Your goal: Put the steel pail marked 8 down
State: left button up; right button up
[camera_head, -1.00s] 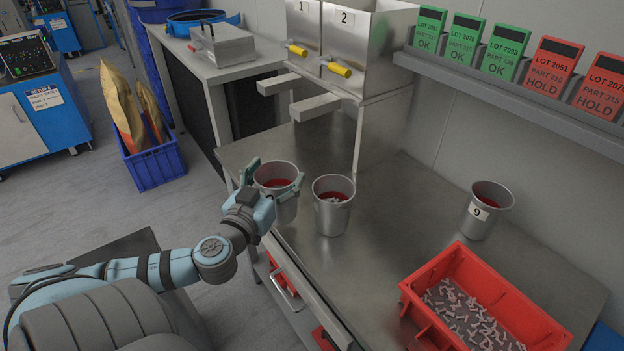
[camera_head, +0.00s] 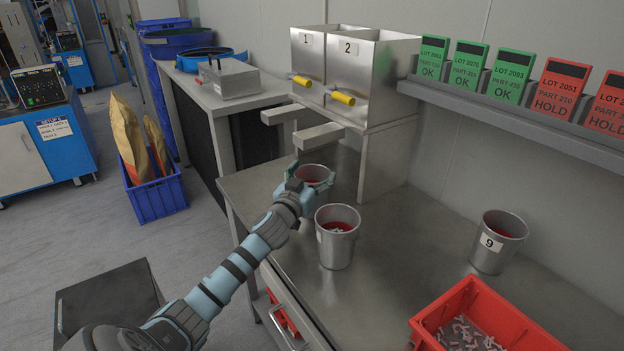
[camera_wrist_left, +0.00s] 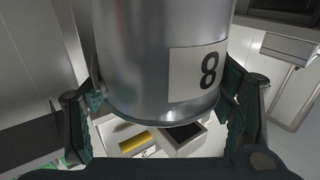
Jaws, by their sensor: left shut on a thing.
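The steel pail marked 8 (camera_wrist_left: 160,40) fills the upper middle of the left wrist view, with its white label facing that camera. In the head view this pail (camera_head: 315,175) stands upright with red inside, just in front of the chutes. My left gripper (camera_head: 308,184) is shut around it, with a finger on each side in the wrist view (camera_wrist_left: 165,88). The gripper and arm hide the pail's lower part in the head view, so I cannot tell whether its base touches the steel table (camera_head: 400,235). My right gripper is not in view.
A second steel pail (camera_head: 336,250) stands close in front and right. The pail marked 9 (camera_head: 492,250) is farther right, behind a red bin (camera_head: 480,295). Steel hoppers 1 and 2 (camera_head: 372,75) with chutes (camera_head: 318,136) rise behind. Bare table lies between the pails.

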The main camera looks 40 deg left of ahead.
aim_at(306, 183)
pick_arm(q)
jog(key=o, duration=1.4)
jog(key=shift+s, duration=0.1)
jog(key=v, duration=0.7)
jog(key=shift+s, duration=0.2)
jog(key=shift+w, duration=0.1)
